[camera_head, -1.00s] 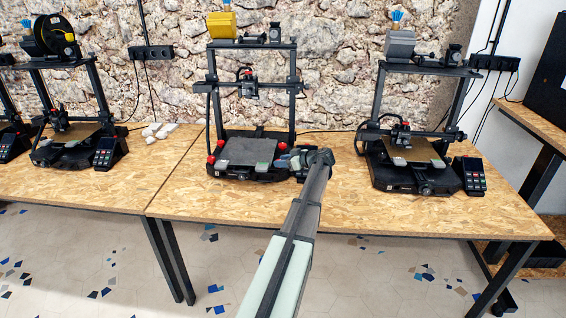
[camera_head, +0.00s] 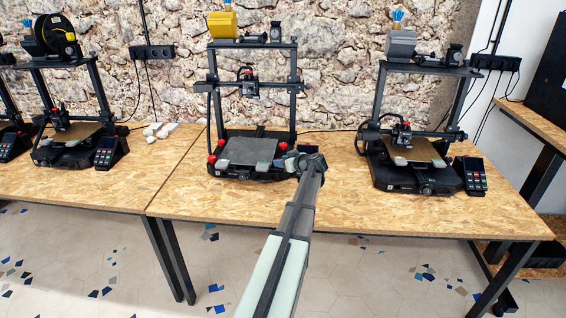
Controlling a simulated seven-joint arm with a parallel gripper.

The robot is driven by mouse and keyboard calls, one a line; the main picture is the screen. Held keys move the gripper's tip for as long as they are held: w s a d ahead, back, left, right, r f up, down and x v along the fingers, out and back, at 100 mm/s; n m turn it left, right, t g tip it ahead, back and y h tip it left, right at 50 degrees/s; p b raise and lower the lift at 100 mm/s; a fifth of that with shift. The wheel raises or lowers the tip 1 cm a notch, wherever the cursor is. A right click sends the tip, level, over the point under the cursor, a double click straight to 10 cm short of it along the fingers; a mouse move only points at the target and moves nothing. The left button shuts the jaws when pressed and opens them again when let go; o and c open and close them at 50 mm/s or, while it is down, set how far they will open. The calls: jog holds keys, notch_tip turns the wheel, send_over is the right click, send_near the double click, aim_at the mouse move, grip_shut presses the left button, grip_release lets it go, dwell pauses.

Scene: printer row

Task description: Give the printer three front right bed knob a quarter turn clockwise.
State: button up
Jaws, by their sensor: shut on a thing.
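My gripper (camera_head: 284,164) is at the bed's front right corner, reached from the front right. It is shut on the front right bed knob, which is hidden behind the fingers. How far the knob is turned cannot be seen.
Another printer (camera_head: 410,178) stands to the right with a keypad box (camera_head: 471,176). A further printer (camera_head: 65,150) stands at the left, near some white lumps (camera_head: 158,130).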

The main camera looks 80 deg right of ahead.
jog(key=o, duration=1.1)
jog(key=shift+c, duration=0.2)
jog(key=s+a+r+n+t+y, duration=0.1)
jog(key=s+a+r+n+y, duration=0.15)
jog(key=s, duration=0.35)
jog(key=s+a+r+n+t+y, duration=0.1)
jog(key=s+a+r, duration=0.2)
jog(key=s, duration=0.3)
jog(key=w+a+f+n+y, duration=0.1)
jog(key=w+a+f+y, duration=0.1)
jog(key=w+a, duration=0.4)
jog(key=w+a+f+y, duration=0.2)
jog(key=w+a, duration=0.3)
jog(key=w, duration=0.9)
jog(key=w+a+f+n+g+y, duration=0.1)
jog(key=w+a+f+y, duration=0.2)
jog(key=w+a, duration=0.3)
jog(key=shift+w+a+f+n, duration=0.1)
jog(key=shift+w+f, duration=0.2)
jog(key=shift+w, duration=0.5)
jog(key=shift+w+a+f+n, duration=0.15)
jog(key=shift+w+f, duration=0.1)
jog(key=shift+w, duration=0.5)
jog(key=shift+w+a+f+n, duration=0.1)
jog(key=shift+w+f, duration=0.2)
jog(key=shift+w, duration=0.5)
jog(key=shift+w+a+f, duration=0.4)
jog(key=shift+w+a, duration=0.05)
jog(key=shift+w, duration=0.1)
